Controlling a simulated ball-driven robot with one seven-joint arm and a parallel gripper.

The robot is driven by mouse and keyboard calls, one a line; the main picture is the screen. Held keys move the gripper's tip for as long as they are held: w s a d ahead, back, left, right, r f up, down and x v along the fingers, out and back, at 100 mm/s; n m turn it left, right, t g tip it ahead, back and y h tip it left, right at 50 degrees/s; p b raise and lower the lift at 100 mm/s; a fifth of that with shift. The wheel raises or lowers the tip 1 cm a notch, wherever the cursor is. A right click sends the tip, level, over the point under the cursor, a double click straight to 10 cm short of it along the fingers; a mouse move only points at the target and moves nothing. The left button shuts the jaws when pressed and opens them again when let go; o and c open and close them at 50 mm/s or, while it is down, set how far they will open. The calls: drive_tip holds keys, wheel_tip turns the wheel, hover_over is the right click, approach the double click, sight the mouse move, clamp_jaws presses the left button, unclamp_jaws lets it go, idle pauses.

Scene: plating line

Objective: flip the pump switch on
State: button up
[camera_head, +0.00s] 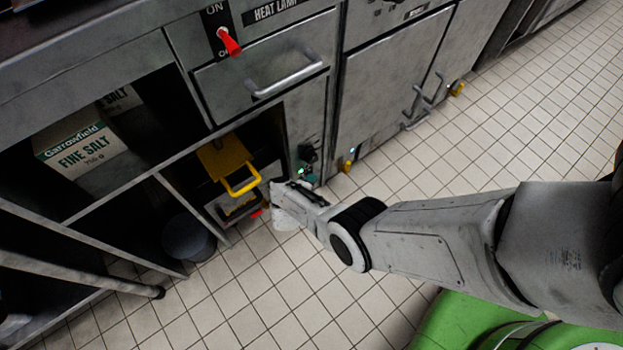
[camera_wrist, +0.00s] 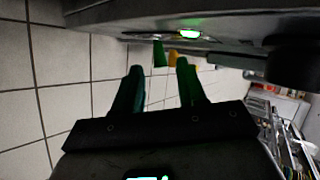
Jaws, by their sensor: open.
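A small panel (camera_head: 303,165) low on the cabinet front carries a lit green lamp (camera_head: 300,171) and a dark knob (camera_head: 307,152). No pump label is readable on it. In the wrist view the green lamp (camera_wrist: 188,33) glows on the panel's edge, with a small green lever (camera_wrist: 159,53) beside it and the dark knob (camera_wrist: 293,63) to the right. My gripper (camera_wrist: 158,78) is open and empty, its two fingers pointing toward the green lever, which shows beyond them. In the head view my gripper (camera_head: 285,203) is low beside the panel; its fingertips are not clear there.
A red ON/OFF switch (camera_head: 230,42) sits higher up beside a HEAT LAMP label (camera_head: 275,10). A yellow-handled thing (camera_head: 227,163) stands in the open compartment left of my gripper. A drawer handle (camera_head: 287,81) juts out above. The tiled floor (camera_head: 420,160) to the right is clear.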

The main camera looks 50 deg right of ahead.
drive_tip(key=p+v, duration=0.4)
drive_tip(key=v, duration=0.3)
drive_tip(key=shift+a+r, duration=0.25)
idle(0.4)
